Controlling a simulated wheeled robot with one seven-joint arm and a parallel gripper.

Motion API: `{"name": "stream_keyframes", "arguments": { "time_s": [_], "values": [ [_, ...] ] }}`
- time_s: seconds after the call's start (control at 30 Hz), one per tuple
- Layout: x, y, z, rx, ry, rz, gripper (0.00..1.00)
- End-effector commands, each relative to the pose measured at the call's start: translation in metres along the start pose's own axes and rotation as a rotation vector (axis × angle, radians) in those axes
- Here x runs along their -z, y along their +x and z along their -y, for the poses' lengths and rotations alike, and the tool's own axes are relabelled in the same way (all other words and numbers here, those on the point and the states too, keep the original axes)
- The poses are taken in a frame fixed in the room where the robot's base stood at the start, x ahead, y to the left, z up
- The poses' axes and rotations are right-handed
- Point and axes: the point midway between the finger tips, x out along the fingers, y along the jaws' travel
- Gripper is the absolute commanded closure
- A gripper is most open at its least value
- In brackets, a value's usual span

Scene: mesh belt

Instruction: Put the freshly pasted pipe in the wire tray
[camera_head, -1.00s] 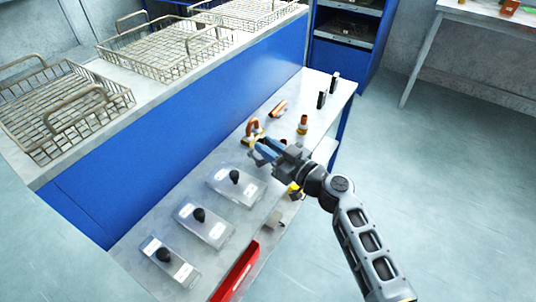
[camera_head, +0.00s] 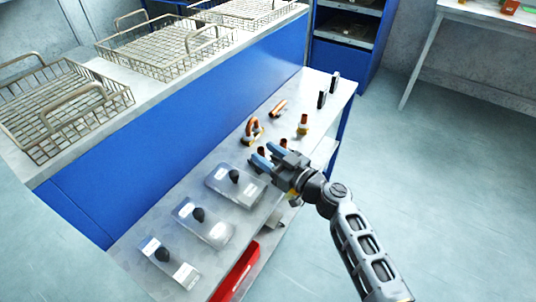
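Several copper pipe pieces stand or lie on the lower bench: a bent copper piece (camera_head: 253,131), a short straight pipe lying down (camera_head: 279,108), and an upright copper piece with a brass-coloured base (camera_head: 303,124). Two more copper ends show by my gripper (camera_head: 262,153), one (camera_head: 285,143) just behind it. I cannot tell which piece carries fresh paste. My gripper's blue fingers are apart, pointing left over the bench; one copper end shows near their tips. Wire trays stand on the raised white counter: one at left (camera_head: 62,122), one in the middle (camera_head: 162,62), one farther back (camera_head: 250,18).
Clear boxes with black knobs (camera_head: 234,185) line the near part of the lower bench (camera_head: 140,235). Two dark upright blocks (camera_head: 322,99) stand at its far end. A red bin (camera_head: 236,272) sits below its front edge. A blue panel (camera_head: 190,125) rises to the counter.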

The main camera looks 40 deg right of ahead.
Motion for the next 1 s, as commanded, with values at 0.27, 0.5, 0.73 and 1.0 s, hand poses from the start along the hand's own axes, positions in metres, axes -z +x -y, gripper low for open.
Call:
{"name": "stream_keyframes", "arguments": {
  "time_s": [0.27,0.5,0.73,1.0],
  "values": [
    [0.003,0.000,0.000,0.000,0.000,0.001,0.52],
    [-0.002,-0.035,0.000,-0.003,0.001,0.001,0.52],
    [-0.001,-0.084,0.000,-0.002,0.000,0.001,0.52],
    [0.001,-0.116,0.000,0.000,0.000,0.000,0.52]
  ]
}}
